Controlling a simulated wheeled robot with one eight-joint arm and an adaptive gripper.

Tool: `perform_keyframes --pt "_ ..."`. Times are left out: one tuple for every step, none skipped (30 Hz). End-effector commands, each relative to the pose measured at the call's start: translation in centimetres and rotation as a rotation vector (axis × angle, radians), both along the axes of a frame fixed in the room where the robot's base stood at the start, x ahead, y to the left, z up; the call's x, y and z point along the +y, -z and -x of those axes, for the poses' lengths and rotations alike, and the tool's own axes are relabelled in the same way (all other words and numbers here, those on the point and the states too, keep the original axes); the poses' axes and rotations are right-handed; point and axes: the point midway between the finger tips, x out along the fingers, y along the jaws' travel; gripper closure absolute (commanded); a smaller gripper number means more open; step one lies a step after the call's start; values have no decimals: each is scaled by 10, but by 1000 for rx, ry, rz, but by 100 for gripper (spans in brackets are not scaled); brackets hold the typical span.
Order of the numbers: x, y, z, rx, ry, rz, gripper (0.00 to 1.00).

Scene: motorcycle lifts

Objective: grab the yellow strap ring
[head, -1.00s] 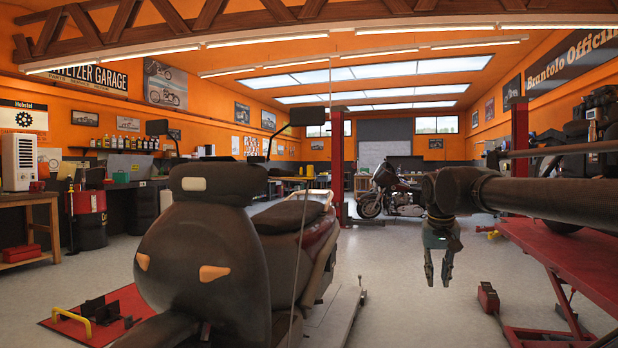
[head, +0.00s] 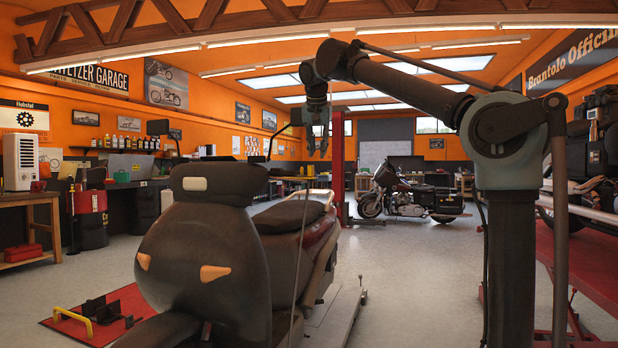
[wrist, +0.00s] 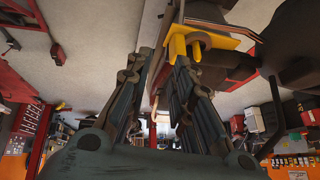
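In the wrist view a yellow piece with a curled, ring-like end (wrist: 196,44) shows at the upper middle, beside dark parts that look like a motorcycle's; I take it for the strap ring. My gripper (wrist: 163,58) is open and empty, its two fingers apart, with the yellow piece just beyond and to the right of the right fingertip. No contact is clear. In the head view my gripper (head: 317,150) hangs fingers down, high above the dark motorcycle seat (head: 292,216).
A large dark motorcycle (head: 205,265) fills the near middle. A red post (head: 337,165) stands behind my gripper. Another motorcycle (head: 410,195) is parked further back, and a red lift (head: 590,265) is at right. The grey floor (head: 425,270) between is clear.

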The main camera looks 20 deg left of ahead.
Motion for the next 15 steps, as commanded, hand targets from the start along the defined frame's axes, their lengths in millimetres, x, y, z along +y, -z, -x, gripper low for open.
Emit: perform_keyframes --pt "9 -5 2 -4 -4 -5 78" --pt "13 -7 2 -6 -3 -8 78" --pt "17 -8 3 -8 -4 -11 78" --pt "19 -9 3 -9 -3 -13 78" --pt "20 -8 2 -10 -3 -13 78" --pt "21 -7 1 -11 -3 -15 78" --pt "22 -5 0 -11 -2 -15 78" --pt "22 -3 -1 -11 -2 -15 78" --pt "22 0 -4 -10 -1 -16 78" --pt "23 3 -5 -10 -1 -15 78" --pt "23 5 -7 -10 -1 -15 78" --pt "23 8 -8 -10 -1 -15 78" --pt "23 10 -9 -10 -1 -15 78" --pt "24 12 -11 -10 -1 -15 78" --pt "24 16 -13 -10 -1 -15 78"
